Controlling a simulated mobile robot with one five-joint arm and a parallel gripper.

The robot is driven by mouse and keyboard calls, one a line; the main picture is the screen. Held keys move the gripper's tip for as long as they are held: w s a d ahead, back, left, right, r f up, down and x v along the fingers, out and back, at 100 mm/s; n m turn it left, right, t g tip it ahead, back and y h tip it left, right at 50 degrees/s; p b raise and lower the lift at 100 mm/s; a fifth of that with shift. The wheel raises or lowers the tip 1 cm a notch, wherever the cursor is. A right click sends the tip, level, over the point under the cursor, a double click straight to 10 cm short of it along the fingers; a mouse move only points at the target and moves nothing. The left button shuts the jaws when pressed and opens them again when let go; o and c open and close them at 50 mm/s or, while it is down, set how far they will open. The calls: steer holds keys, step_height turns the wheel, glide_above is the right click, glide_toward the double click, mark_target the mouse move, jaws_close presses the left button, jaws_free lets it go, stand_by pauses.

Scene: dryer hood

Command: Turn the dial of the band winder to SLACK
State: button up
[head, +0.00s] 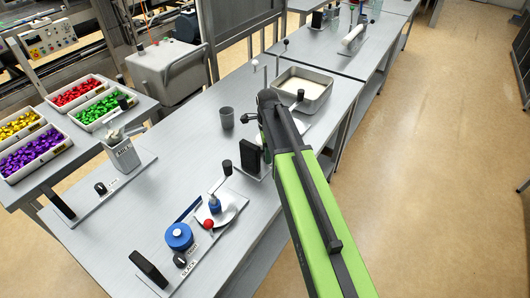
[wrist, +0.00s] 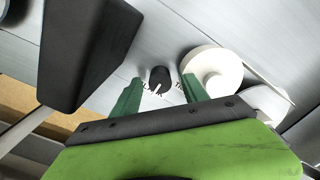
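In the wrist view, a small round black dial (wrist: 160,75) with a white pointer line sits on a grey plate. The line points down and slightly left. Partly hidden lettering flanks it; I cannot read it fully. A white spool (wrist: 212,70) stands right of the dial. My gripper (wrist: 160,90) is open, one green finger on each side of the dial; contact cannot be told. A nearer winder there has a blue spool (head: 179,236) and a black dial (head: 180,260) by a SLACK label (head: 189,269).
A tall black block (wrist: 85,50) stands left of the dial in the wrist view. The head view shows a grey cup (head: 227,118), a cream-filled tray (head: 303,89), and a crank (head: 220,181) on the nearer winder. Bins of coloured pieces (head: 75,95) stand left.

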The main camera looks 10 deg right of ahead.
steer(key=shift+r, duration=0.15)
step_height(320, 180, up, 17)
steer(key=p, duration=1.7)
steer(key=s+n, duration=1.2)
steer(key=n, duration=0.5)
steer(key=shift+n, duration=0.9)
steer(key=s+f+b, duration=0.1)
steer(key=f+b, duration=0.9)
steer(key=s+f+b, duration=0.1)
steer(key=f+b, duration=0.3)
steer(key=f, duration=0.1)
steer(key=shift+s+a+b, duration=0.3)
steer(key=shift+b, duration=0.1)
steer(key=shift+r, duration=0.1)
